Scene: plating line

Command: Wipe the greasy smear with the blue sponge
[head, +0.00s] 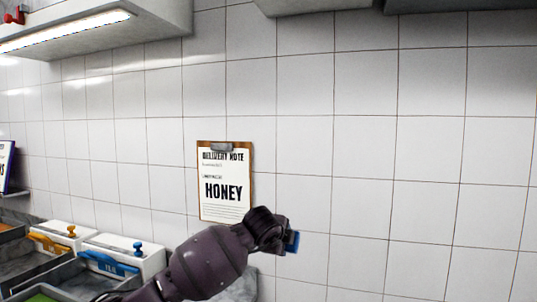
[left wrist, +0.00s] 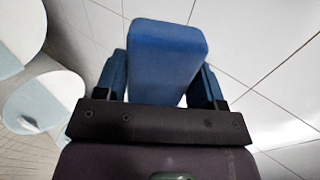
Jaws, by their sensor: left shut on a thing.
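My left gripper (head: 289,242) comes in from the lower left of the head view, in front of the white tiled wall. It is shut on the blue sponge (left wrist: 166,48), a rounded block that shows between the two fingers in the left wrist view. In the head view only a small blue patch shows at the gripper's tip. I cannot tell whether the sponge touches the wall. No greasy smear can be made out in either view. My right gripper is in neither view.
A clipboard (head: 226,208) reading "HONEY" hangs on the wall behind my left arm. White bins with an orange clip (head: 49,242) and a blue clip (head: 108,262) stand at lower left. Round white shapes (left wrist: 42,103) show in the left wrist view. The wall at right is clear.

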